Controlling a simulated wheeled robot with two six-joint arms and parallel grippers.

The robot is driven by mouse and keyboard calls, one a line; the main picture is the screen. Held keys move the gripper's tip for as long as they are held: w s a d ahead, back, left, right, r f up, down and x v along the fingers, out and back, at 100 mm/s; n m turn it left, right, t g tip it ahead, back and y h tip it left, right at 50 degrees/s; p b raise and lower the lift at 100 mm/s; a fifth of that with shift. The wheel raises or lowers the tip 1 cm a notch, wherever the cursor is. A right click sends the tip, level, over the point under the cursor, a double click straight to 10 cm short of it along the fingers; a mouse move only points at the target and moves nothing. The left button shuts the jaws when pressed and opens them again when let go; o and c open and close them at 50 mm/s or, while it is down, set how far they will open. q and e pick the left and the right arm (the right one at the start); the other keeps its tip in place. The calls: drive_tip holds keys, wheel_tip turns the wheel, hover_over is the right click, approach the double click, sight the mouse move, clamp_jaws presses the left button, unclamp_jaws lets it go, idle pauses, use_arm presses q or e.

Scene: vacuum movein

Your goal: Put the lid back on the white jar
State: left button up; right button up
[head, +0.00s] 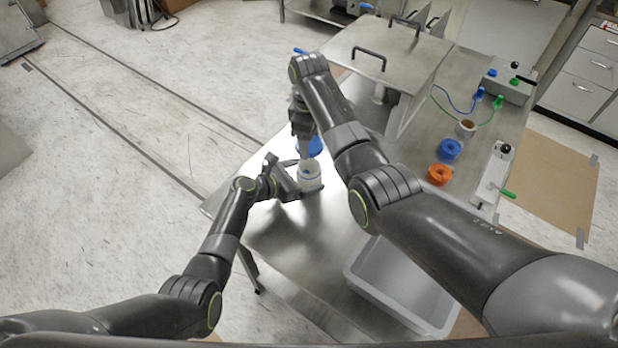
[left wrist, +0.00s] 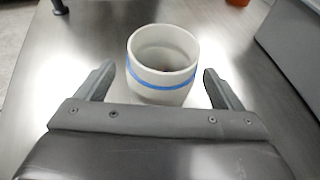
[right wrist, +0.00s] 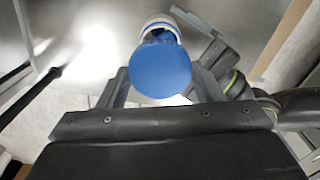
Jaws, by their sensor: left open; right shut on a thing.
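The white jar (head: 309,178) stands upright on the metal table with its mouth open; a blue band circles it in the left wrist view (left wrist: 163,62). My left gripper (head: 291,179) is open, with its fingers on either side of the jar; in the left wrist view a gap shows beside each finger. My right gripper (right wrist: 163,88) is shut on the blue lid (right wrist: 160,69), which also shows in the head view (head: 312,147). The lid is apart from the jar, above and behind it in the head view. The right arm partly hides the right gripper in the head view.
A grey bin (head: 400,290) stands at the table's near right. A large metal box (head: 385,60) with handles stands behind. The table's left edge is close to the jar.

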use_arm(q)
drive_tip(key=shift+x, duration=0.9)
drive_tip(key=c, duration=1.5)
use_arm(e)
drive_tip(key=shift+f, duration=2.45)
